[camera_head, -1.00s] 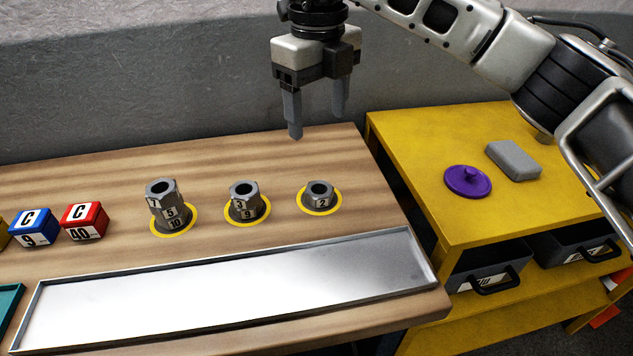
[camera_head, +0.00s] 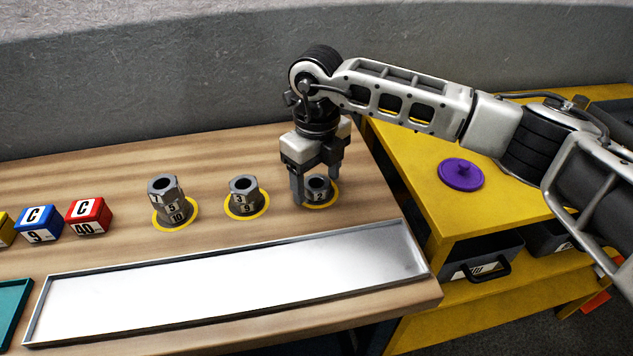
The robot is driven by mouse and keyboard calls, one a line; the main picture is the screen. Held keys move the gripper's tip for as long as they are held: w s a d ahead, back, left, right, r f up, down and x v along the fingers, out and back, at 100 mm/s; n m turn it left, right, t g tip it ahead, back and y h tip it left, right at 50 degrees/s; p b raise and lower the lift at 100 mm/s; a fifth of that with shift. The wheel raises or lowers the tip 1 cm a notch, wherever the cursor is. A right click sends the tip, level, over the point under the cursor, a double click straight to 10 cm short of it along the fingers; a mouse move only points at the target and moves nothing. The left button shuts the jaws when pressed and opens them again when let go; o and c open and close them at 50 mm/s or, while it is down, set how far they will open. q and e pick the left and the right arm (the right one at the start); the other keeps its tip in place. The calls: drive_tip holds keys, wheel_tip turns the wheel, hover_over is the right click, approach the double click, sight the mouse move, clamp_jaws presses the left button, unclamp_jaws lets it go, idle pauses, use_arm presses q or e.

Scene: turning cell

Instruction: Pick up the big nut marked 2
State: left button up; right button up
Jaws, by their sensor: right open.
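The big nut marked 2 (camera_head: 318,191) is a grey hex nut with a dark hole, standing alone on a yellow ring on the wooden table. My right gripper (camera_head: 313,190) is lowered over it and points down. Its jaws are open, with one finger close beside the nut's left side. My left gripper is not in view.
A shallow metal tray (camera_head: 230,283) lies in front. Blue (camera_head: 39,224) and red (camera_head: 89,216) blocks stand at left. A purple lid (camera_head: 461,174) lies on the yellow cabinet.

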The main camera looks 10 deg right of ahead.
drive_tip(key=shift+f, duration=0.1)
drive_tip(key=c, duration=1.1)
drive_tip(key=shift+c, duration=0.5)
